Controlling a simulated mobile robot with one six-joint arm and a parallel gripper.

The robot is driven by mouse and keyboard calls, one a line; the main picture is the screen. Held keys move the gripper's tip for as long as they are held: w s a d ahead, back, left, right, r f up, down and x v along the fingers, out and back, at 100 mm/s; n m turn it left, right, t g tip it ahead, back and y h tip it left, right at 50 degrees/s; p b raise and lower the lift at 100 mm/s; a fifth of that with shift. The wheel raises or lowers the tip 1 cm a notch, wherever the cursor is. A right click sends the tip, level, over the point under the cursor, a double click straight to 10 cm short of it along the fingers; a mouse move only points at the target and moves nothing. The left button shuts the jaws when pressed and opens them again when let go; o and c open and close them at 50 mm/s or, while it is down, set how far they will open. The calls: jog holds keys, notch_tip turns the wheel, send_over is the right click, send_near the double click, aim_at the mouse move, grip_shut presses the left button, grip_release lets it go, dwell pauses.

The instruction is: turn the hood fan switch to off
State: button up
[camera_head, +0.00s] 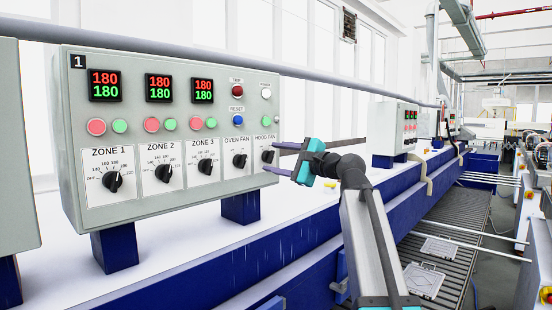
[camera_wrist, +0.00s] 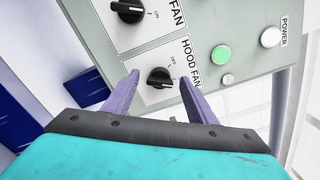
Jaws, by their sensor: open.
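The hood fan switch (camera_head: 268,156) is a black rotary knob on a white plate, at the right end of the grey control panel (camera_head: 150,212). In the wrist view the knob (camera_wrist: 160,77) shows between my two purple fingertips, with the OFF mark up and to its right. Its pointer seems turned away from OFF, but its exact setting is hard to read. My gripper (camera_head: 272,157) is open at the knob, one finger on each side in the picture. I cannot tell whether the fingers reach around the knob or touch it.
The oven fan knob (camera_wrist: 128,11) sits just left of the hood fan plate. A green button (camera_wrist: 221,55) and a small white one (camera_wrist: 228,79) are close by above it. A conveyor (camera_head: 450,245) runs along the right. The space right of the panel is open.

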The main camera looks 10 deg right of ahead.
jog(key=shift+c, duration=0.3)
jog(key=c, duration=1)
